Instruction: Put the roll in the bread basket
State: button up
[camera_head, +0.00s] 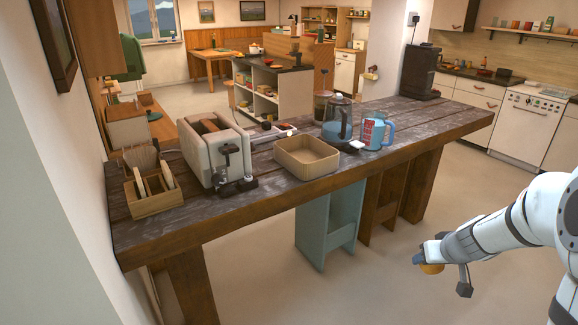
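The bread basket (307,172) is most likely the tan, square, open container near the front edge of the dark wooden table; it looks empty. My gripper (429,260) is low at the right, in front of the table, over open floor and apart from the basket. A small orange-brown rounded thing, likely the roll (432,269), shows at the fingertips and appears held between them. Most of it and the far finger are hidden.
On the table (240,212) are a wooden rack with slices (152,200), a cream toaster (215,150), a blue kettle (337,122), a blue-and-red mug (376,132) and a dark coffee machine (420,70). A teal stool (328,225) and brown stools stand below.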

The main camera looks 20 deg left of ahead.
aim_at(306, 155)
jog(key=u, duration=0.95)
jog(key=i, duration=0.4)
jog(key=u, duration=0.2)
